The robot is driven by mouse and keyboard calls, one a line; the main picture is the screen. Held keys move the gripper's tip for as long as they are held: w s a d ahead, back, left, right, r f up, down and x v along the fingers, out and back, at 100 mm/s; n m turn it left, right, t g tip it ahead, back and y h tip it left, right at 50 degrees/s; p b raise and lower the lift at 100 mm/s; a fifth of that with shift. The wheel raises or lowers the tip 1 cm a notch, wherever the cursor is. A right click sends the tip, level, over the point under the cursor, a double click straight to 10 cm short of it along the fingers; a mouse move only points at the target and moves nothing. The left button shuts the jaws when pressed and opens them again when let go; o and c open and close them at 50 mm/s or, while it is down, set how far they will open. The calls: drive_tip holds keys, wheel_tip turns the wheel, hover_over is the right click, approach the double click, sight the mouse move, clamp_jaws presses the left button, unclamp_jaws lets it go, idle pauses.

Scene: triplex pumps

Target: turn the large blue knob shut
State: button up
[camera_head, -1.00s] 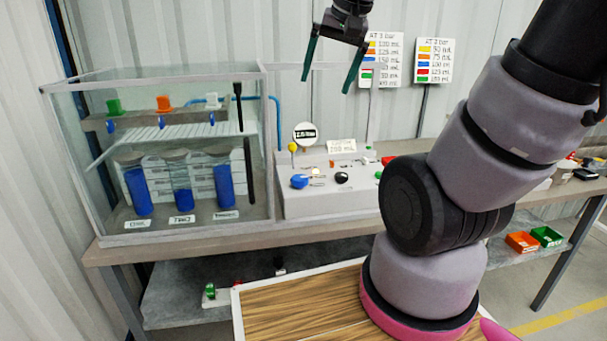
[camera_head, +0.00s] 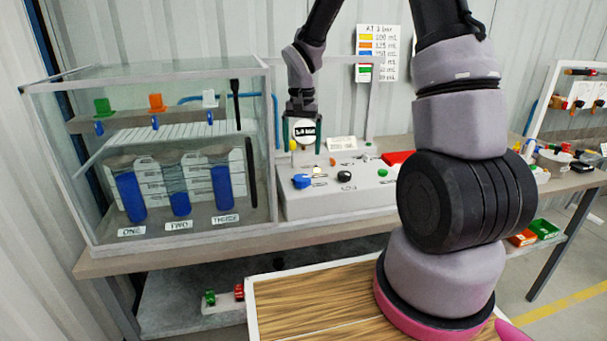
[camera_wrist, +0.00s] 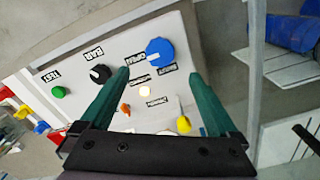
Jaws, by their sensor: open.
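The large blue knob (camera_head: 301,181) sits on the sloped front of the light grey control box (camera_head: 340,203), at its left end. In the wrist view the blue knob (camera_wrist: 160,52) is a round disc just beyond and between the two green fingertips, with a label beside it. My gripper (camera_head: 302,148) is open and empty, pointing down above the back left part of the box. In the wrist view the gripper (camera_wrist: 158,75) has its fingers apart on either side of the line to the knob, not touching it as far as I can tell.
A black knob (camera_wrist: 100,74), a green button (camera_wrist: 58,91), an orange knob (camera_wrist: 125,109) and a yellow knob (camera_wrist: 184,124) share the panel. A glass tank (camera_head: 85,235) with blue cylinders stands close on the left.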

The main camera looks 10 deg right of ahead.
sight(302, 177)
wheel_tip(302, 177, down, 10)
drive_tip(key=shift+r, duration=0.2)
drive_tip(key=c, duration=1.4)
